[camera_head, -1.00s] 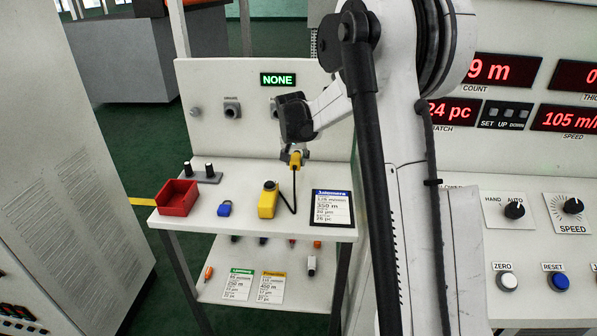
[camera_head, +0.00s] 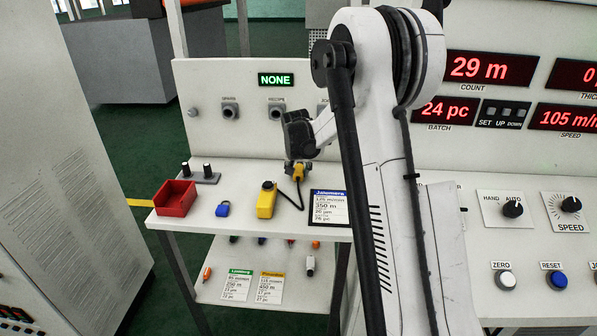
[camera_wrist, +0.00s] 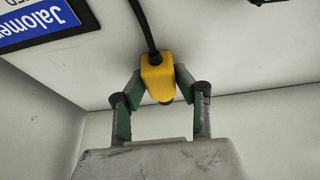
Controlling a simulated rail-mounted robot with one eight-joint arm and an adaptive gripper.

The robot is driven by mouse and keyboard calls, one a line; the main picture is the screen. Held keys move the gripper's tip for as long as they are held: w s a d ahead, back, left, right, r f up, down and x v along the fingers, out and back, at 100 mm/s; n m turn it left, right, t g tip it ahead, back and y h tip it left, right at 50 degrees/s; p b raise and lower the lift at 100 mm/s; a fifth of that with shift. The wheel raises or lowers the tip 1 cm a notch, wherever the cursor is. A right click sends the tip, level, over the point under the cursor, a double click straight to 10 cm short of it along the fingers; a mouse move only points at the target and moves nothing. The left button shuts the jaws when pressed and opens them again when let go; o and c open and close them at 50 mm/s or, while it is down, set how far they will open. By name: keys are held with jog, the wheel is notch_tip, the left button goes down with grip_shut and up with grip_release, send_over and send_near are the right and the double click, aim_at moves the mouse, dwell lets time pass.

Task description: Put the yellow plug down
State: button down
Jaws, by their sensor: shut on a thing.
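The yellow plug (camera_head: 298,174) is between the fingers of my gripper (camera_head: 296,165), just over the white shelf top (camera_head: 237,181), near its back. In the wrist view, the fingers of my gripper (camera_wrist: 156,84) close on both sides of the yellow plug (camera_wrist: 158,72). A black cord runs from the plug to a yellow box (camera_head: 266,202) on the shelf. I cannot tell whether the plug touches the shelf.
The back panel holds grey sockets (camera_head: 230,110) and a green "NONE" display (camera_head: 276,80). Clear shelf lies between padlock and tray.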

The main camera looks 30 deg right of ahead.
jog(key=c, duration=1.3)
grip_release()
jog(key=shift+f, duration=0.1)
jog(key=shift+r, duration=0.35)
jog(key=s+a+r+n, duration=0.1)
jog(key=s+a+r, duration=0.45)
jog(key=r, duration=0.35)
jog(key=s+a+r+n, duration=0.1)
jog(key=s+a+r, duration=0.3)
jog(key=s+r, duration=0.4)
jog(key=s+a+n+t, duration=0.1)
jog(key=s+a, duration=0.3)
jog(key=s, duration=0.5)
jog(key=s+a+n+t+y, duration=0.1)
jog(key=s+a, duration=0.3)
jog(key=s, duration=0.5)
jog(key=s+a+f+n+t+y, duration=0.1)
jog(key=s+a+n, duration=0.1)
jog(key=s+a, duration=0.3)
jog(key=shift+s+p, duration=0.4)
jog(key=shift+s, duration=1.95)
